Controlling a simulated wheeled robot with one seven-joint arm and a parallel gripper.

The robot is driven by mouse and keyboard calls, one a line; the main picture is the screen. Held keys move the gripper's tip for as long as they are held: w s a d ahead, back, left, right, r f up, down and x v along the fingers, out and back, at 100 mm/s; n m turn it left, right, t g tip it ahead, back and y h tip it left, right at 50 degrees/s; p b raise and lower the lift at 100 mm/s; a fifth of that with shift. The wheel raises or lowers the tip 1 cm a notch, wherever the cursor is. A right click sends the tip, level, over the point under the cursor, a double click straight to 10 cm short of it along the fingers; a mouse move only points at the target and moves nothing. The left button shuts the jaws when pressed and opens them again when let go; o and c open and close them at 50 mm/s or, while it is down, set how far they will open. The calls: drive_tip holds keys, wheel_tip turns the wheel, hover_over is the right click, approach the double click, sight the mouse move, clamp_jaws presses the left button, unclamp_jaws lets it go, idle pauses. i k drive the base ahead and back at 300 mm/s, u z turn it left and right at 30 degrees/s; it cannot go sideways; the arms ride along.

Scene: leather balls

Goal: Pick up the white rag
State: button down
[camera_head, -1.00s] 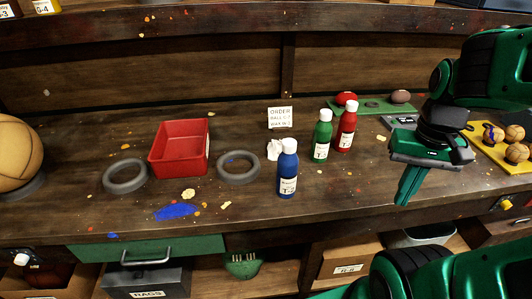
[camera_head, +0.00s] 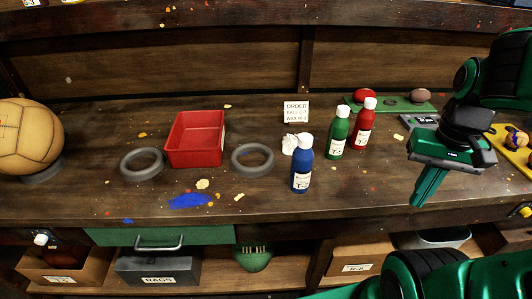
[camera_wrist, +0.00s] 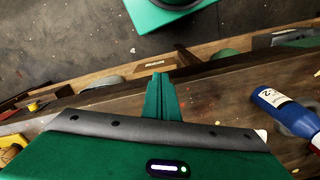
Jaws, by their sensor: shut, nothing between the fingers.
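The white rag (camera_head: 289,144) is a small crumpled piece on the workbench. It sits just behind and left of the blue bottle (camera_head: 302,165), which partly hides it. In the wrist view the blue bottle (camera_wrist: 284,113) lies at the right, and a small white bit beside it may be the rag. My gripper (camera_head: 420,200) is shut and empty, pointing down above the front right of the bench, well to the right of the rag. Its closed fingers also show in the wrist view (camera_wrist: 160,88).
A green bottle (camera_head: 338,132) and red bottle (camera_head: 363,123) stand right of the rag. Left are a grey ring (camera_head: 252,170), a red tray (camera_head: 221,146), another ring (camera_head: 142,176) and a large ball (camera_head: 28,138). Bench between bottles and gripper is clear.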

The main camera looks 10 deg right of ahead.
sight(290, 142)
drive_tip(key=u, duration=0.2)
drive_tip(key=k, duration=0.55)
drive_tip(key=u, duration=0.55)
drive_tip(key=i, duration=1)
